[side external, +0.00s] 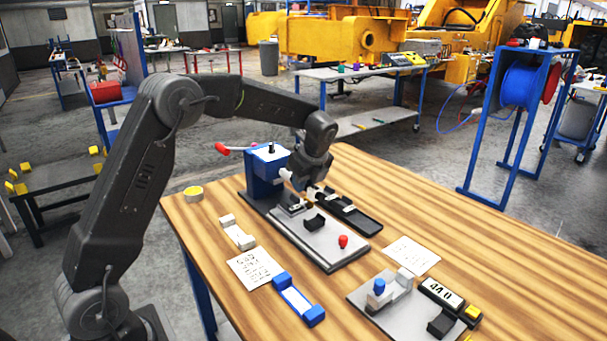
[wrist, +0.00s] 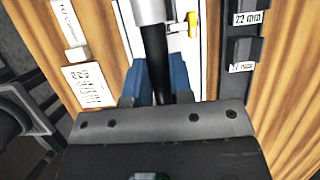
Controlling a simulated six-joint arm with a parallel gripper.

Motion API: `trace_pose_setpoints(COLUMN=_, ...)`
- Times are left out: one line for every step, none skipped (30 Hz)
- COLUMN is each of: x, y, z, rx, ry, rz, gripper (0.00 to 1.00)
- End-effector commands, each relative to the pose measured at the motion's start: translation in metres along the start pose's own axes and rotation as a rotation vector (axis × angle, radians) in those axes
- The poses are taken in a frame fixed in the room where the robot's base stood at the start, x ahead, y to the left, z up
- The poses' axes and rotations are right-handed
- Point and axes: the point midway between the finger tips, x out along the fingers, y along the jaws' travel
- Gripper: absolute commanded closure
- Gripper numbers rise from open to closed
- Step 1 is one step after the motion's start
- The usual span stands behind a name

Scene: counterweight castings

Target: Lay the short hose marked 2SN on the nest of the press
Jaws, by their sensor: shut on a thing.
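My gripper (side external: 307,196) is low over the press plate, beside the blue press (side external: 264,168) with its red-ended lever. It is shut on a black hose (wrist: 155,62), seen in the wrist view running up from between the fingers to a light grey cylindrical end piece (wrist: 148,10). The hose's marking is not readable. The nest is largely hidden behind my gripper in the side view. I cannot tell whether the hose touches it. Blue surfaces show on both sides of the hose in the wrist view.
A black tray (side external: 366,224) lies right of the press plate. A small black block (side external: 314,222) and a red knob (side external: 343,241) stand on the plate. A blue-ended holder (side external: 297,299) and a grey fixture (side external: 361,306) are nearer the front. Bare table lies between them.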

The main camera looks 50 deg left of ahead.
Motion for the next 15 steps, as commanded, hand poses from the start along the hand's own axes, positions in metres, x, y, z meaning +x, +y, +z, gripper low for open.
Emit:
trace_pose_setpoints(x=0.000, y=0.000, z=0.000, rx=0.000, ry=0.000, rz=-0.001, gripper=1.00)
trace_pose_setpoints(x=0.000, y=0.000, z=0.000, rx=0.000, ry=0.000, rz=-0.001, gripper=1.00)
trace_pose_setpoints(x=0.000, y=0.000, z=0.000, rx=0.000, ry=0.000, rz=-0.001, gripper=1.00)
trace_pose_setpoints(x=0.000, y=0.000, z=0.000, rx=0.000, ry=0.000, rz=-0.001, gripper=1.00)
trace_pose_setpoints(x=0.000, y=0.000, z=0.000, rx=0.000, ry=0.000, rz=-0.001, gripper=1.00)
trace_pose_setpoints(x=0.000, y=0.000, z=0.000, rx=0.000, ry=0.000, rz=-0.001, gripper=1.00)
trace_pose_setpoints(x=0.000, y=0.000, z=0.000, rx=0.000, ry=0.000, rz=-0.001, gripper=1.00)
trace_pose_setpoints(x=-0.001, y=0.000, z=0.000, rx=0.000, ry=-0.001, rz=-0.001, gripper=1.00)
trace_pose_setpoints(x=0.000, y=0.000, z=-0.001, rx=0.000, ry=-0.001, rz=-0.001, gripper=1.00)
trace_pose_setpoints(x=0.001, y=0.000, z=-0.001, rx=0.000, ry=-0.001, rz=-0.001, gripper=1.00)
trace_pose_setpoints(x=0.002, y=0.000, z=-0.002, rx=0.000, ry=-0.001, rz=-0.001, gripper=1.00)
trace_pose_setpoints(x=0.004, y=0.000, z=-0.003, rx=0.000, ry=-0.001, rz=-0.001, gripper=1.00)
trace_pose_setpoints(x=0.006, y=0.000, z=-0.003, rx=0.001, ry=-0.001, rz=-0.001, gripper=1.00)
trace_pose_setpoints(x=0.008, y=0.000, z=-0.004, rx=0.001, ry=-0.001, rz=-0.001, gripper=1.00)
trace_pose_setpoints(x=0.011, y=0.000, z=-0.005, rx=0.001, ry=0.000, rz=0.000, gripper=1.00)
